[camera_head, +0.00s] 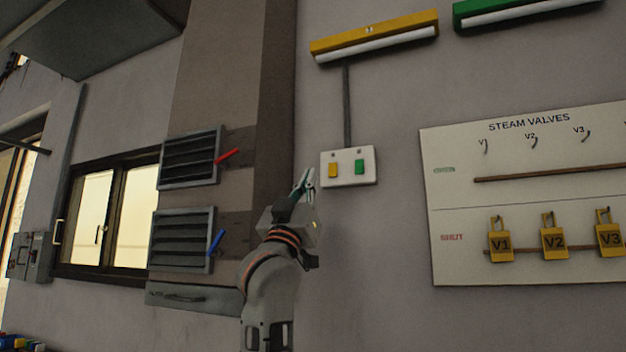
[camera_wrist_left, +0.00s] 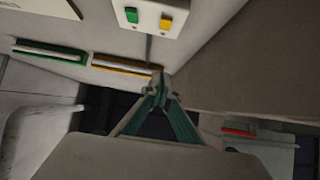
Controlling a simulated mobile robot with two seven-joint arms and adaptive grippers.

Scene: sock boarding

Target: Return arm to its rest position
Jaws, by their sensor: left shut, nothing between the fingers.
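My left gripper (camera_head: 306,183) is raised in front of the wall, its fingers pointing up, just left of and below a white switch plate. It is shut and empty. In the left wrist view my left gripper (camera_wrist_left: 160,80) shows with its fingertips together, below the switch plate in the picture. The switch plate (camera_head: 348,181) carries a yellow switch (camera_head: 332,170) and a green switch (camera_head: 359,167). The plate also shows in the left wrist view (camera_wrist_left: 150,27). I cannot tell whether the fingers touch it; they look apart from it. My right gripper is not in view.
Two vents (camera_head: 190,158) (camera_head: 181,240) with a red lever (camera_head: 227,157) and a blue lever (camera_head: 216,241) are left of my arm. A yellow lamp (camera_head: 373,37) and a green lamp (camera_head: 510,10) hang above. A steam valves board (camera_head: 460,222) with yellow tags is at right.

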